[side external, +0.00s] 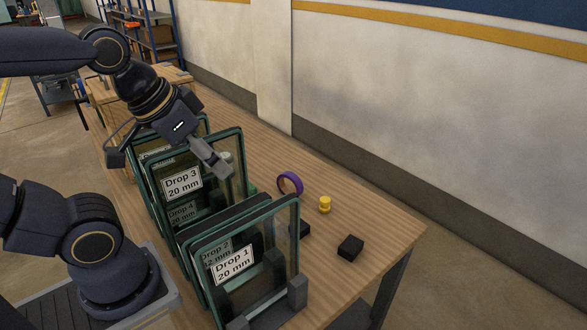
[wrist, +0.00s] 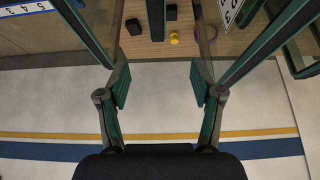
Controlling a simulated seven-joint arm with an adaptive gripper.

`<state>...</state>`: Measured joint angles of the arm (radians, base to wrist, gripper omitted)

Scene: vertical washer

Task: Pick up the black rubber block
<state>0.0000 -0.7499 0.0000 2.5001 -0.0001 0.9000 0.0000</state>
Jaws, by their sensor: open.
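Two black blocks are on the wooden table. One black block (side external: 350,248) lies in the open near the table's right end in the side view. Another black block (side external: 304,230) is partly hidden behind the front glass panels. The wrist view shows two dark blocks, one at left (wrist: 133,27) and one near the top edge (wrist: 172,12). I cannot tell which is the rubber one. My gripper (side external: 222,170) is above the glass panels, left of and apart from both blocks. In the wrist view its fingers (wrist: 160,85) are spread with nothing between them.
Upright glass panels with labels, such as the Drop 1 panel (side external: 270,265), stand in a row beneath and beside my gripper. A yellow piece (side external: 325,205) and a purple ring (side external: 290,184) are near the blocks.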

